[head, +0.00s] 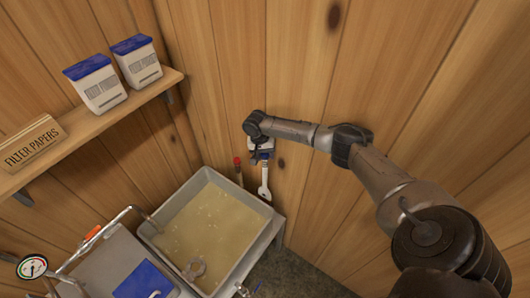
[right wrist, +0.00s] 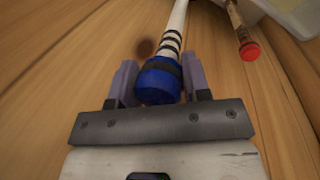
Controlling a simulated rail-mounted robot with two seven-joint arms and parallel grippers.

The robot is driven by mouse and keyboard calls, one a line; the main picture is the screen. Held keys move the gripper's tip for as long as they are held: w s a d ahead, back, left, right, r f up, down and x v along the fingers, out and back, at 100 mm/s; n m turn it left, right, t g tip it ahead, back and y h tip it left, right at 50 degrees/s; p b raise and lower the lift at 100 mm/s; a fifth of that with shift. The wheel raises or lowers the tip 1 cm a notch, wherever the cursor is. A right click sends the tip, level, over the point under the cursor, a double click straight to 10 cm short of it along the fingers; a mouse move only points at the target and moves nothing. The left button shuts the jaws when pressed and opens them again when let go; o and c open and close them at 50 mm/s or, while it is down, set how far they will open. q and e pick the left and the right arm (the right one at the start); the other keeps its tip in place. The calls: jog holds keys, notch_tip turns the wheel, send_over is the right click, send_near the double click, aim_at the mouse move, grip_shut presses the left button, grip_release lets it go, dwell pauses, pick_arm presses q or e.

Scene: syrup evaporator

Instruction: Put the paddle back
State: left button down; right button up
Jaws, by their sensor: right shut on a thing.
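The paddle has a blue end with a dark band and a white shaft with black rings (right wrist: 171,38). In the head view its white lower part (head: 264,184) hangs down close to the plank wall, beside the pan corner. My right gripper (head: 262,155) is shut on the blue end; in the right wrist view its two purple-grey fingers (right wrist: 157,82) stand on either side of it. Whether the paddle touches the wall or a hook is hidden by the gripper. My left gripper is in neither view.
A red-tipped wooden stick (head: 238,168) stands just left of the paddle. A pan of pale yellow liquid (head: 210,228) lies below. A shelf (head: 98,122) with two filter powder tubs (head: 97,84) is at left. The wall to the right is bare.

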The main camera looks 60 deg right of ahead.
jog(key=b, duration=0.4)
send_over(265, 176)
jog(key=shift+w+d+f, duration=0.1)
jog(key=shift+d+f, duration=0.05)
jog(key=shift+f, duration=1.2)
jog(key=shift+w+d+f, duration=0.1)
jog(key=shift+f, duration=1.25)
jog(key=shift+w+d+f, duration=0.1)
jog(key=shift+d+f, duration=0.05)
jog(key=shift+f, duration=1.2)
jog(key=shift+f, duration=0.4)
jog(key=shift+f+b, duration=1.3)
jog(key=shift+f, duration=0.7)
jog(key=shift+f+b, duration=0.75)
jog(key=shift+f, duration=0.45)
